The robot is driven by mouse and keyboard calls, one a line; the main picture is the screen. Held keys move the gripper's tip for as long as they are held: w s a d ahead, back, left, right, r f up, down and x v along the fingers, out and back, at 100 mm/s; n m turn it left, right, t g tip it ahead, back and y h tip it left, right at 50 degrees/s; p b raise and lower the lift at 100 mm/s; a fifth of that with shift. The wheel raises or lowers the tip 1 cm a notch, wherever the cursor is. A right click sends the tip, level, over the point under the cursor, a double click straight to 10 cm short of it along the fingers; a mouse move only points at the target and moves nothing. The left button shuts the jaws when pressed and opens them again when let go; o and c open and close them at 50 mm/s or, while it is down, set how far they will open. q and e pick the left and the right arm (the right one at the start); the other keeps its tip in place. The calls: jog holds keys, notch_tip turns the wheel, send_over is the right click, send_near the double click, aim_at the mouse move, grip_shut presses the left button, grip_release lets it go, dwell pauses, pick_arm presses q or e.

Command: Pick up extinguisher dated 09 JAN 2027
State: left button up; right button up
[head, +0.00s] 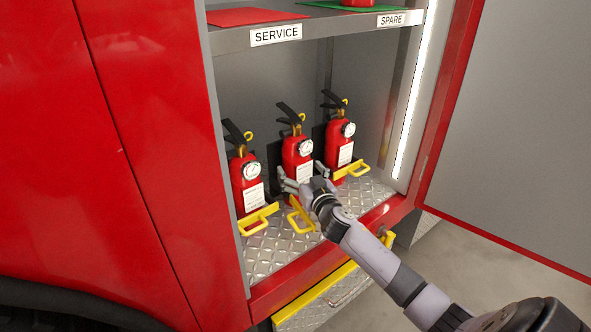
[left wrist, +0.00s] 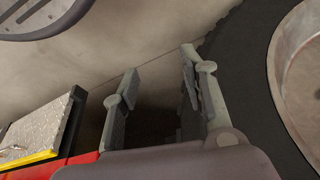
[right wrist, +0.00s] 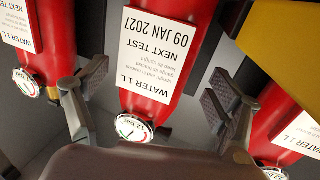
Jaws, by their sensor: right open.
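The middle red extinguisher (head: 298,150) stands upright in the truck locker. In the right wrist view its label (right wrist: 160,50) appears upside down and reads NEXT TEST 09 JAN 2027. My right gripper (head: 304,176) is open at the front of this extinguisher; in the right wrist view its fingers (right wrist: 158,100) stand either side of the red body, with gaps visible. The left extinguisher (head: 246,180) and right extinguisher (head: 339,147) stand beside it; their dates are not readable. My left gripper (left wrist: 160,78) is open and empty, away from the locker.
Yellow bracket handles are at the left extinguisher (head: 258,219), below my right gripper (head: 300,216) and at the right extinguisher (head: 352,171). Above is a shelf (head: 330,27) marked SERVICE and SPARE, with a red mat (head: 250,16). An open door (head: 520,130) stands right.

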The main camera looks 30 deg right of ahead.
pick_arm(q)
jog(key=shift+b+v, duration=0.35)
jog(key=shift+v, duration=1.25)
pick_arm(e)
jog(key=shift+w+d+f, duration=0.1)
jog(key=shift+w+d, duration=0.15)
jog(key=shift+w, duration=0.9)
jog(key=shift+w+d+f, duration=0.1)
jog(key=shift+w+d, duration=0.1)
jog(key=shift+w, duration=0.9)
pick_arm(q)
jog(key=shift+w, duration=0.15)
pick_arm(e)
jog(key=shift+c, duration=0.2)
grip_shut()
jog(key=shift+r, duration=0.35)
